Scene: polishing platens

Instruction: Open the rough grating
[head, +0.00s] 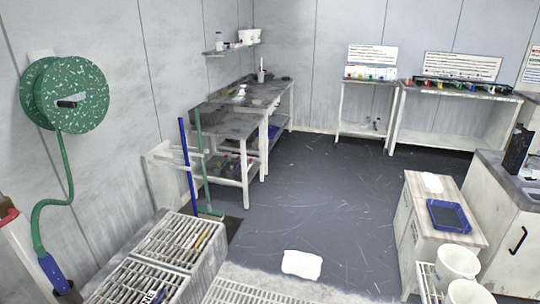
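Two slatted gratings lie side by side on a pale box-like unit at the lower left of the head view. The farther grating (172,233) lies flat and looks closed. A thin yellowish item (202,239) lies on or between its slats. The nearer grating (122,281) also looks flat, and the bottom frame edge cuts it off. I cannot tell which grating is the rough one. Another pale slatted grating (240,292) shows low down at the bottom edge. Neither of my grippers is in view.
A green hose reel (66,95) hangs on the left wall, its hose ending in a blue nozzle (54,274). A blue pole (187,165) and a green-handled broom stand behind the gratings. A white cloth-like sheet (301,264) lies on the floor. The dark floor (310,200) is mostly clear.

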